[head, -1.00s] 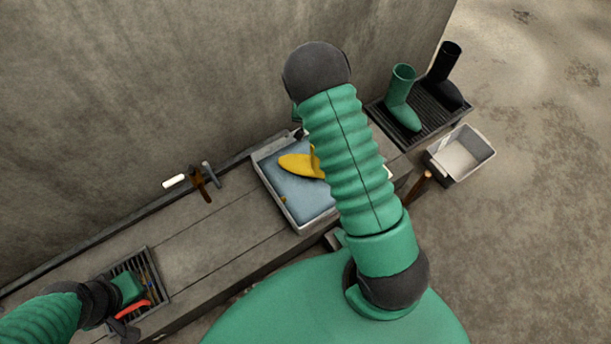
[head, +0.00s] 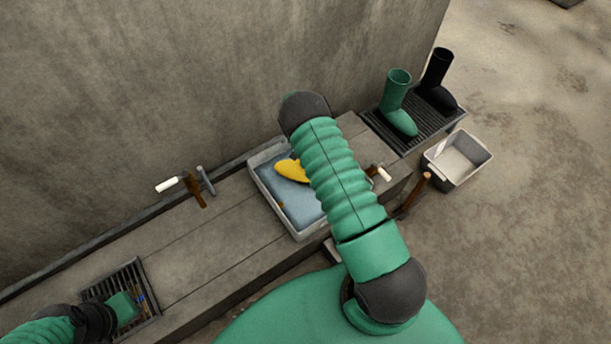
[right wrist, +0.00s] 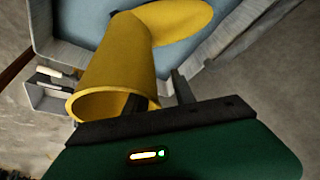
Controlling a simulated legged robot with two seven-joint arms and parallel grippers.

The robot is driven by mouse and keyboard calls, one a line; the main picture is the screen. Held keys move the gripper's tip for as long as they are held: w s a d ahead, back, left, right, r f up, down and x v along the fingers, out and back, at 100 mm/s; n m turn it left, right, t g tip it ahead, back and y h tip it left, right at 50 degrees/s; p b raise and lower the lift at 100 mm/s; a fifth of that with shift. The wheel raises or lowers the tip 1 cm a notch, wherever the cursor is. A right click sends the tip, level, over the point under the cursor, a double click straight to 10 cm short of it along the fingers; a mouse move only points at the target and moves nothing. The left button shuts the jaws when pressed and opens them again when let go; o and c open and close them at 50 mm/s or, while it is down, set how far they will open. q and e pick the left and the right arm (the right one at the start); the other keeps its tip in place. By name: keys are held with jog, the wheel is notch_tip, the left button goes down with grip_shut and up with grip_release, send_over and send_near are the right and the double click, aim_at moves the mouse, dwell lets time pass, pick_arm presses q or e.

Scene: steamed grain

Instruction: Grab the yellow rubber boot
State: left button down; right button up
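The yellow rubber boot lies in a light tray with a blue-grey inside (head: 300,234). In the head view only its foot (head: 291,170) shows; my right arm covers the rest. In the right wrist view, the boot (right wrist: 125,60) has its open top toward me. My right gripper (right wrist: 158,98) is at that opening, with one finger inside the shaft and the other outside it, apart, the boot's wall between them. My left gripper (head: 125,308) is over a dark grate at lower left; its fingers cannot be made out.
A green boot (head: 397,105) and a black boot (head: 437,80) stand on a slatted rack (head: 410,140) at right. An empty white bin (head: 458,160) is beside it. Handled tools (head: 192,190) lie by the wall. The bench between tray and left grate (head: 122,268) is clear.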

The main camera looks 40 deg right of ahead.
jog(key=shift+d+f, duration=0.15)
jog(key=shift+d, duration=0.2)
jog(key=shift+c, duration=1.3)
jog(key=shift+d+f, duration=0.2)
grip_shut()
jog(key=shift+a+r, duration=0.25)
jog(key=shift+d+f, duration=0.1)
jog(key=shift+d, duration=0.05)
